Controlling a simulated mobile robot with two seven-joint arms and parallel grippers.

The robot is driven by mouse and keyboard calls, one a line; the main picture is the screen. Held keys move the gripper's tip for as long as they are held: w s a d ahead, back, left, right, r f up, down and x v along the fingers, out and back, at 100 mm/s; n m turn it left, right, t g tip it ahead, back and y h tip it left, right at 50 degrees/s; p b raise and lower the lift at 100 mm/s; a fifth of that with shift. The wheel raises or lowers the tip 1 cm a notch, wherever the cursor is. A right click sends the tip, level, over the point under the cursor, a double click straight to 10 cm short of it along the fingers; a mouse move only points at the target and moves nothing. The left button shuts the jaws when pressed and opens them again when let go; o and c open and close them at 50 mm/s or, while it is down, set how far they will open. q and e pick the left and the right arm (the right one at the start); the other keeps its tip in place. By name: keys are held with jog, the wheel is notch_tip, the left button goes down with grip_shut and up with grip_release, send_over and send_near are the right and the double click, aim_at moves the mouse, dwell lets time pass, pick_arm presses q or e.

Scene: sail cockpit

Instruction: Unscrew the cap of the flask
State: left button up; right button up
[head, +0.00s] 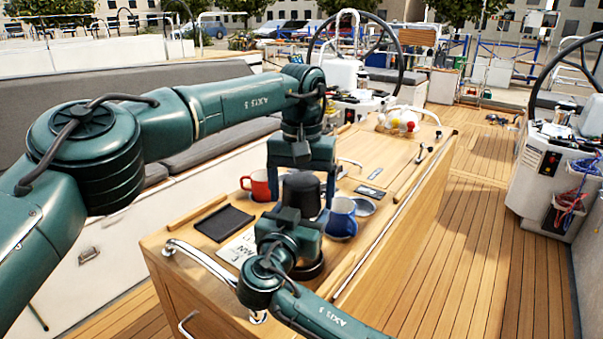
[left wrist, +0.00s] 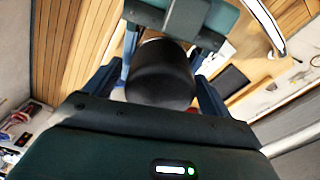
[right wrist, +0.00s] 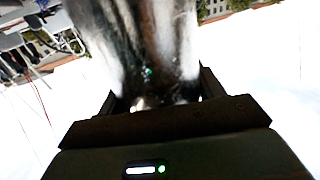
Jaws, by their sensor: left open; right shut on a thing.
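The flask's dark cap (head: 301,192) stands upright above the table. My left gripper (head: 301,180) comes down over it from above, open, with a finger on each side. In the left wrist view the black cap (left wrist: 160,78) fills the space between the spread fingers; I cannot tell whether they touch it. My right gripper (right wrist: 157,88) is shut on the flask's shiny metal body (right wrist: 150,40), which fills the right wrist view. In the head view my right arm hides most of the flask body.
A black mat (head: 223,223) lies at the left. A bowl of coloured balls (head: 400,123) stands at the far end.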

pick_arm(q)
jog(key=shift+f, duration=0.3)
jog(key=shift+c, duration=0.5)
jog(key=c, duration=0.9)
jog(key=n, duration=0.6)
jog(key=shift+n, duration=0.4)
jog(key=o, duration=1.1)
jog(key=shift+r, duration=0.1)
